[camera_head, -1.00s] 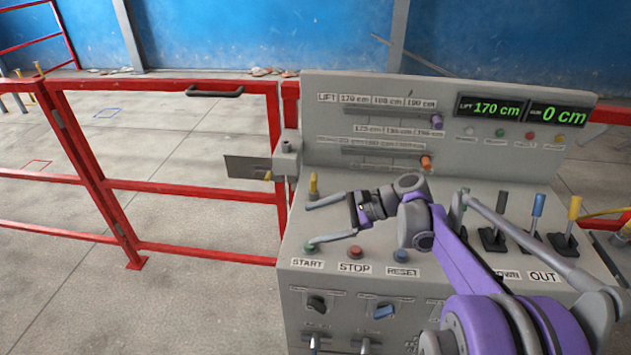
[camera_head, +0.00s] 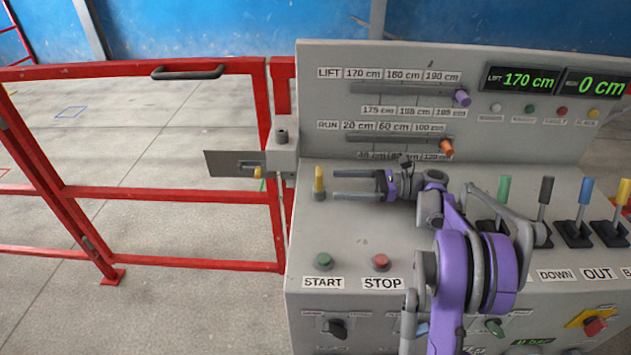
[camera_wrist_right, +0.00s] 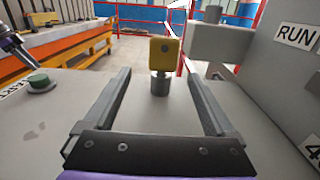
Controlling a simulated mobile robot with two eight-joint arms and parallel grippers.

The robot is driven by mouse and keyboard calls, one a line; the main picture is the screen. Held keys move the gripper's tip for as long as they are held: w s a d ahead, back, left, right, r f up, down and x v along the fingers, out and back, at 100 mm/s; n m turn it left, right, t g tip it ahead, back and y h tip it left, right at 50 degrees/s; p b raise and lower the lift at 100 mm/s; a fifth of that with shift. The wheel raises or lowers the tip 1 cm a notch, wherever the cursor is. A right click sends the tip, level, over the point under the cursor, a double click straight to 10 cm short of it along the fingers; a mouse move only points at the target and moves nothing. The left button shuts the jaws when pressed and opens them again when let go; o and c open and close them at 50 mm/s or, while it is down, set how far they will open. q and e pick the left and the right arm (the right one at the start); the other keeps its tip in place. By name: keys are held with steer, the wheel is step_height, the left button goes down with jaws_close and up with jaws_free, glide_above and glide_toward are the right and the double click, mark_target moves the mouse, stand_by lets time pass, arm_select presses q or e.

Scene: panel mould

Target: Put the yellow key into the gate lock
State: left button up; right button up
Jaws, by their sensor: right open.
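The yellow key (camera_head: 319,180) stands upright in a grey socket on the left end of the console top. In the right wrist view its yellow head (camera_wrist_right: 165,52) is ahead of and between the fingers. My right gripper (camera_head: 335,184) is open and level, its fingers pointing left at the key. The fingertips appear just short of the key. The gate lock (camera_head: 283,153) is a grey box at the console's left edge, with a dark plate (camera_head: 232,163) across the gate. It also shows in the right wrist view (camera_wrist_right: 220,42). My left gripper is not in view.
The console back panel (camera_head: 400,60) rises behind the gripper. The START button (camera_head: 323,261) and STOP button (camera_head: 381,262) are in front of it, and several levers (camera_head: 545,195) stand to its right. The red gate (camera_head: 170,193) is on the left.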

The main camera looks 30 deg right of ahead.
mark_target(324, 190)
steer(key=x, duration=0.4)
steer(key=shift+s+a+r, duration=0.15)
steer(key=shift+s+r, duration=0.1)
steer(key=shift+w+a, duration=0.4)
steer(key=shift+w, duration=0.1)
steer(key=p+x, duration=0.1)
steer(key=x, duration=0.3)
steer(key=shift+w+a, duration=0.1)
steer(key=shift+w, duration=0.25)
jaws_close()
